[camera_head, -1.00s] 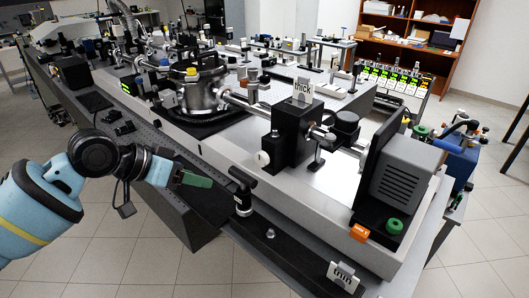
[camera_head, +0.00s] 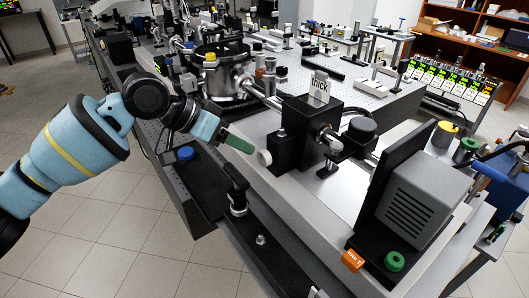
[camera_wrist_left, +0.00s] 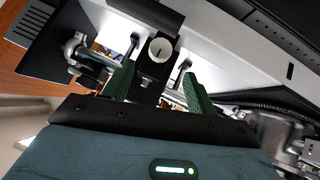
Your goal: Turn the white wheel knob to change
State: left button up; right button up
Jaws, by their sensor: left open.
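The white wheel knob (camera_head: 265,158) sticks out from the left side of a black block (camera_head: 309,133) that carries a "thick" sign (camera_head: 320,87). My left gripper (camera_head: 250,148) is just left of the knob in the head view, with its green fingers pointing toward it. In the left wrist view, the knob (camera_wrist_left: 160,50) lies ahead, between the lines of the two open green fingers (camera_wrist_left: 158,75). The fingers look empty, and I cannot tell if either touches the knob. My right gripper is not in view.
A black post clamp (camera_head: 236,190) stands on the lower black rail, below my left gripper. A steel chamber (camera_head: 222,75) is behind it. Open floor (camera_head: 120,235) lies at left.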

aim_at(260, 155)
pick_arm(q)
jog(key=x, duration=0.6)
jog(key=shift+x, duration=0.9)
jog(key=c, duration=1)
